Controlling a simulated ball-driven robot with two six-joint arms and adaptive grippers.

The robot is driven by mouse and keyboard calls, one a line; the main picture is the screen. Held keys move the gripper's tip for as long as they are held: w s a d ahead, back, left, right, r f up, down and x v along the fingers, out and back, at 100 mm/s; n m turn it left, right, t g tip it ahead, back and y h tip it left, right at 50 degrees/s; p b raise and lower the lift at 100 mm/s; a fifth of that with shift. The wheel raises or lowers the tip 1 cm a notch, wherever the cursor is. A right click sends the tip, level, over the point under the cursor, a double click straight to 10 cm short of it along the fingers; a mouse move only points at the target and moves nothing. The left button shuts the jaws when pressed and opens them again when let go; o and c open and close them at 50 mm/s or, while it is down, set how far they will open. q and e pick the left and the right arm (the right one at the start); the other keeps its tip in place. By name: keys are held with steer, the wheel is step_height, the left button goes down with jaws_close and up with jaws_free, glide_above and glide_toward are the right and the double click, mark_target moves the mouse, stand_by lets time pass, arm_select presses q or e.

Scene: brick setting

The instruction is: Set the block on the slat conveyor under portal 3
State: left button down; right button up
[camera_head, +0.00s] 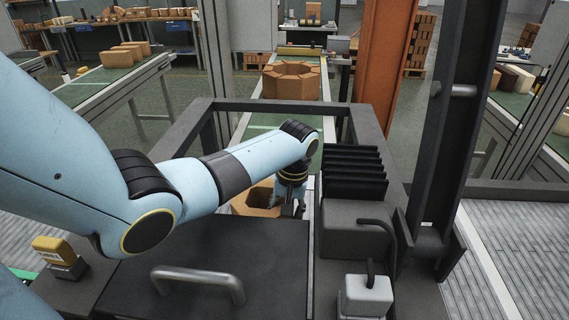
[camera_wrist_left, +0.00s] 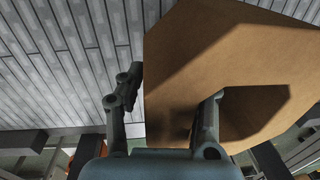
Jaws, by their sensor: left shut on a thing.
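My left gripper (camera_head: 291,206) reaches down through the opening of a dark frame in the head view. It is shut on a tan block with a hollow (camera_head: 256,199), partly hidden by my arm and a dark cover. In the left wrist view the block (camera_wrist_left: 225,50) fills the upper right. My left gripper (camera_wrist_left: 165,108) has one finger beside the block and the other at its hollow. The grey slat conveyor (camera_wrist_left: 60,50) shows behind the block; I cannot tell whether they touch. No portal number is readable. My right gripper is not in view.
A dark frame (camera_head: 290,106) surrounds the opening, with a ribbed black unit (camera_head: 354,172) right of my gripper. A dark cover with a handle (camera_head: 198,280) lies in front. An octagonal ring of tan blocks (camera_head: 291,80) stands beyond. An orange post (camera_head: 383,60) rises behind.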

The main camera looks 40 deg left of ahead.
arm_select(q)
steer(key=shift+w+f, duration=0.15)
steer(key=shift+f, duration=0.45)
step_height(320, 180, down, 3)
steer(key=shift+r, duration=0.15)
steer(key=shift+f, duration=0.5)
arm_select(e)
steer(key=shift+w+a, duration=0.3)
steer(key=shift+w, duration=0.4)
arm_select(q)
steer(key=shift+f, duration=0.1)
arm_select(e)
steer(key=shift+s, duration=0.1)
arm_select(q)
steer(key=c, duration=1)
jaws_free()
steer(key=shift+o, duration=0.5)
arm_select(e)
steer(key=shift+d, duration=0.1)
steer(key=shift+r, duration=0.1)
